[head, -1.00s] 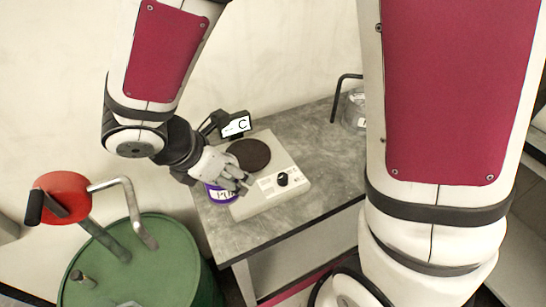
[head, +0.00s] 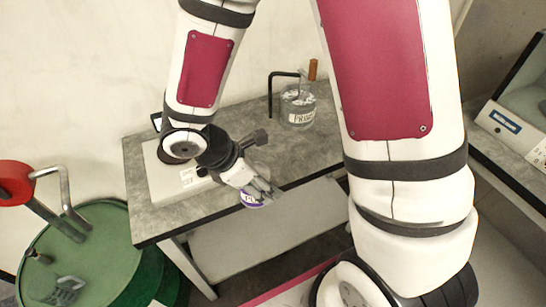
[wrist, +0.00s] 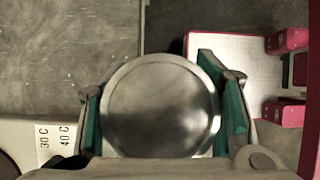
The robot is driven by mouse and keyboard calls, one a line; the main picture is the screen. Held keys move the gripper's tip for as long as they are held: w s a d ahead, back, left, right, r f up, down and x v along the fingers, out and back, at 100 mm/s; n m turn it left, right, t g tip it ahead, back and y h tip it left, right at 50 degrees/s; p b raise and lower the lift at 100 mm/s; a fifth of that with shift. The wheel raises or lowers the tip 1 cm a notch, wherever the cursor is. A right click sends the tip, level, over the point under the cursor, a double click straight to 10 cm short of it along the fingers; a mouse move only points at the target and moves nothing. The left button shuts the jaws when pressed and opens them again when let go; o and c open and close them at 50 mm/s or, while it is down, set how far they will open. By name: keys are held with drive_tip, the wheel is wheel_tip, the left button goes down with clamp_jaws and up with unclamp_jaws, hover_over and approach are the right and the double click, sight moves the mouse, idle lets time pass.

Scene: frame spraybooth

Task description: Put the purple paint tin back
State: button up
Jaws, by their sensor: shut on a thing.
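The purple paint tin (head: 251,201) is in my gripper (head: 262,190), past the front edge of the grey table in the head view. Only part of its purple side and white label shows there, behind the fingers. In the wrist view the tin's round metal lid (wrist: 160,105) fills the space between the two green-padded fingers of my gripper (wrist: 163,108), which are shut on it. The tin's underside is hidden.
The grey table (head: 232,130) has a pale hotplate (head: 165,180) on its left, mostly behind my arm. A glass jar (head: 298,106) stands at the back right beside a black bent rod (head: 271,95). A green drum (head: 100,230) stands left. A pale machine (head: 505,128) is at right.

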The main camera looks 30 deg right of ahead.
drive_tip(key=shift+w+d, duration=0.25)
drive_tip(key=shift+d, duration=0.05)
drive_tip(key=w+d, duration=0.1)
drive_tip(key=w, duration=0.3)
drive_tip(key=w+d+f, duration=0.1)
drive_tip(key=w+d, duration=0.1)
drive_tip(key=w, duration=0.3)
drive_tip(key=w+d, duration=0.1)
drive_tip(key=w, duration=0.4)
drive_tip(key=shift+d+f+p, duration=0.25)
drive_tip(key=shift+d+p, duration=0.05)
drive_tip(key=shift+p, duration=0.05)
drive_tip(key=shift+w+f, duration=0.2)
drive_tip(key=shift+f, duration=1.55)
drive_tip(key=o, duration=1.7)
drive_tip(key=shift+d+f, duration=0.1)
drive_tip(key=shift+f, duration=0.05)
